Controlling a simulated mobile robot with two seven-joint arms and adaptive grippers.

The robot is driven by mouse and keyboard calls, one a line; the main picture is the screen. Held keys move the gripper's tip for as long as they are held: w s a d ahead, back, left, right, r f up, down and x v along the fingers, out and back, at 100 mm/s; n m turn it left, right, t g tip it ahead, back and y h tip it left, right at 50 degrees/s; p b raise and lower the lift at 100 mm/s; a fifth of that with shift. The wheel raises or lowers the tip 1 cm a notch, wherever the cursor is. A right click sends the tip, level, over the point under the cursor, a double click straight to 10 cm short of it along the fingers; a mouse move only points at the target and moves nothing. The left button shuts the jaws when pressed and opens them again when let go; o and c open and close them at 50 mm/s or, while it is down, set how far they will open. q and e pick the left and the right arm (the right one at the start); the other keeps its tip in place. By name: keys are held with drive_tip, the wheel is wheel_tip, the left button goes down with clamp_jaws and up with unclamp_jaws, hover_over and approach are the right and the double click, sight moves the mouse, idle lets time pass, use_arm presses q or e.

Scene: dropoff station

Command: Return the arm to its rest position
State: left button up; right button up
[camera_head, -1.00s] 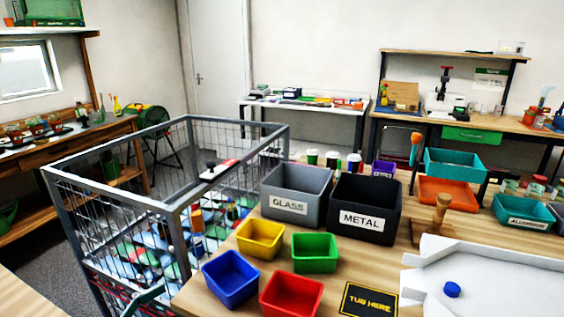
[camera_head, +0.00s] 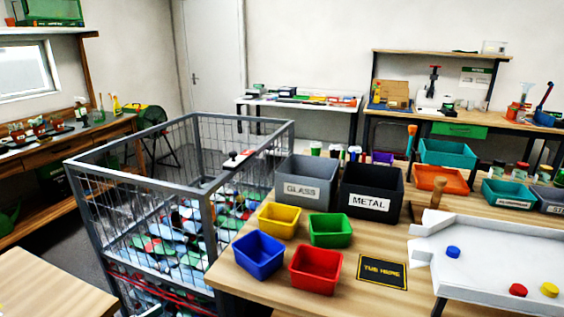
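Neither of my grippers shows in the head view, and no part of my arms can be made out. The sorting table (camera_head: 385,238) in front of me holds a grey GLASS bin (camera_head: 300,190), a black METAL bin (camera_head: 370,205), and yellow (camera_head: 279,220), green (camera_head: 330,230), blue (camera_head: 259,255) and red (camera_head: 315,270) tubs. A black TUB HERE mat (camera_head: 382,271) lies bare on the table. A white tray (camera_head: 480,245) at the right holds a blue cap (camera_head: 453,252), a red cap (camera_head: 518,290) and a yellow cap (camera_head: 549,289).
A wire cage (camera_head: 95,215) full of mixed items stands left of the table. A wooden surface (camera_head: 50,285) is at the lower left. Teal (camera_head: 448,153) and orange (camera_head: 440,179) bins stand at the back right. A workbench (camera_head: 75,140) runs along the left wall.

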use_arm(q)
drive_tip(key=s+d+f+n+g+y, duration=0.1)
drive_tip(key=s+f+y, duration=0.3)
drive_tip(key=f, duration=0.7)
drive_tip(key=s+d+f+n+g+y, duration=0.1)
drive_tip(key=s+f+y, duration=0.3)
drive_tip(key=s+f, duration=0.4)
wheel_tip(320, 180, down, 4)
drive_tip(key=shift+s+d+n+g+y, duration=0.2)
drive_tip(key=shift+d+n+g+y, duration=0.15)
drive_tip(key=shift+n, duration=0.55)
